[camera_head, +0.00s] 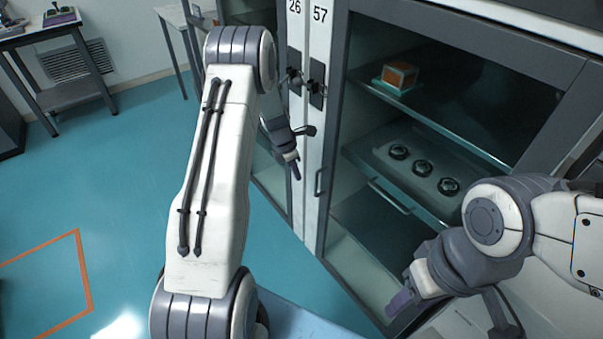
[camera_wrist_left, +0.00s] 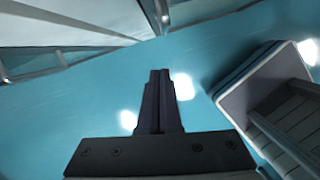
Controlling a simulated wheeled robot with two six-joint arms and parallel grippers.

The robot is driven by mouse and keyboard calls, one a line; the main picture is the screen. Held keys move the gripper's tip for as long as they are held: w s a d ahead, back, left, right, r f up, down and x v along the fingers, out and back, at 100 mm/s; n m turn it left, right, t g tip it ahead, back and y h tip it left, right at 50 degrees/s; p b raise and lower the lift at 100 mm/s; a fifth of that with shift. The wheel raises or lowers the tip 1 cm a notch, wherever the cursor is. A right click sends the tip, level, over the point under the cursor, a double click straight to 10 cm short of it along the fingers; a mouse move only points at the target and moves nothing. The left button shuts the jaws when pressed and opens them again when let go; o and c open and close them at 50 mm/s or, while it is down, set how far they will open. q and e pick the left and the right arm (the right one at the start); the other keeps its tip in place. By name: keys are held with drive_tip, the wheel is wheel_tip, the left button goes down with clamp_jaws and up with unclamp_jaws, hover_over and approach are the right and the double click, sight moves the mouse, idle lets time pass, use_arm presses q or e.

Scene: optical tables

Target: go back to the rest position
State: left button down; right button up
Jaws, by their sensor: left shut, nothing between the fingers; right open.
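My left gripper (camera_head: 295,171) hangs in front of the cabinet fronts near the middle of the head view, fingers pointing down. In the left wrist view its two dark fingers (camera_wrist_left: 160,78) are pressed together with nothing between them. My right gripper (camera_head: 393,306) is at the lower right of the head view, in front of the glass cabinet, its fingers pointing down and left. It is open, and I see nothing held in it. My left arm's pale links stand large in the middle of the head view and hide part of the floor and cabinet.
A glass-fronted cabinet (camera_head: 329,150) fills the right, close to both arms. Inside are an orange and white box (camera_head: 399,76) and a tray with three round dark parts (camera_head: 424,168). Open teal floor (camera_head: 110,165) lies left, with desks (camera_head: 40,36) at the back left.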

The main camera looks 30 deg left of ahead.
use_arm(q)
drive_tip(key=v, duration=0.8)
drive_tip(key=s+d+r+m+p, duration=0.1)
drive_tip(key=s+d+r+m, duration=0.3)
drive_tip(key=d+m, duration=0.3)
drive_tip(key=s+d+r+m+g+p, duration=0.1)
drive_tip(key=s+d+r+m, duration=0.3)
drive_tip(key=d, duration=0.4)
drive_tip(key=s+d+r+m, duration=0.4)
drive_tip(key=d+r+m, duration=0.15)
drive_tip(key=d, duration=0.25)
drive_tip(key=s+d+r+m+p, duration=0.1)
drive_tip(key=s+d+m, duration=0.1)
drive_tip(key=s+m, duration=0.7)
drive_tip(key=s+d+r+m+g+p, duration=0.1)
drive_tip(key=s+d+r+m, duration=0.1)
drive_tip(key=s+m, duration=0.8)
drive_tip(key=shift+s+d+r+y, duration=0.2)
drive_tip(key=shift+s+d+y, duration=0.2)
drive_tip(key=shift+s, duration=0.3)
